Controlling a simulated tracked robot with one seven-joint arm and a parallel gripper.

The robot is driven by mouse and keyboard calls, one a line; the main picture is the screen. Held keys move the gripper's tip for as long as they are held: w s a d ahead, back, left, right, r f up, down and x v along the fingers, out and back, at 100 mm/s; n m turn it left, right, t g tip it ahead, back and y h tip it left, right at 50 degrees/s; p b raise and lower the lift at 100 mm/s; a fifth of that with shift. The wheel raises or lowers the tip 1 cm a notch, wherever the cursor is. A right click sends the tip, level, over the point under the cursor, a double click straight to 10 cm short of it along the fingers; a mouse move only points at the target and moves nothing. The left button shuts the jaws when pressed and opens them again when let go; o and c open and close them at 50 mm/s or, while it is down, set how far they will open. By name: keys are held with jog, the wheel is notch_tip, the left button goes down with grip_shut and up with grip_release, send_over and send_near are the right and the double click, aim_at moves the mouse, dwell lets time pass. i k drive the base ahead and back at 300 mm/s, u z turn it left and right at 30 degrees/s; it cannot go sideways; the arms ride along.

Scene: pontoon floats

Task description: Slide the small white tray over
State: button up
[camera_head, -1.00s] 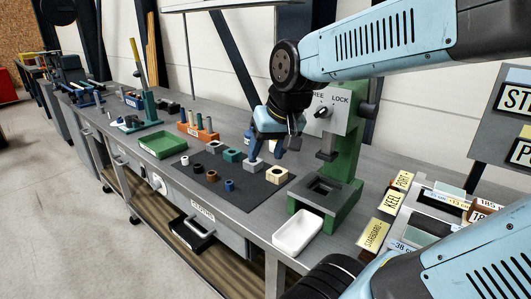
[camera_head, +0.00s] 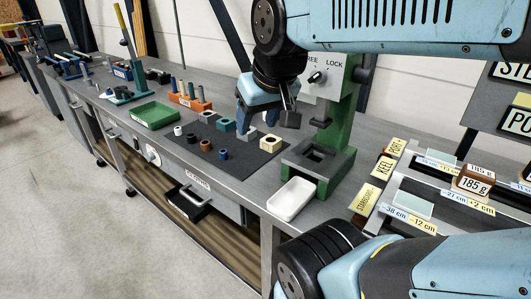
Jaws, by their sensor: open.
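The small white tray (camera_head: 291,200) is a shallow rectangular dish with rounded corners. It sits on the grey bench near the front edge, just in front of the green press's base. My gripper (camera_head: 268,124) is open above the back part of the dark mat, left of the press and farther back than the tray. It is apart from the tray. A pale grey piece shows under its left finger; I cannot tell whether they touch.
The green press (camera_head: 338,130) stands behind the tray. A dark mat (camera_head: 232,163) with small blocks and rings lies left of it. A green tray (camera_head: 153,115) is farther left. A labelled rack with weights (camera_head: 440,205) is at right. Bare bench lies between mat and tray.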

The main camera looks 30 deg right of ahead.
aim_at(289, 201)
jog(key=z, duration=0.05)
jog(key=k, duration=0.5)
jog(key=z, duration=1.05)
jog(key=k, duration=0.9)
jog(key=u, duration=0.65)
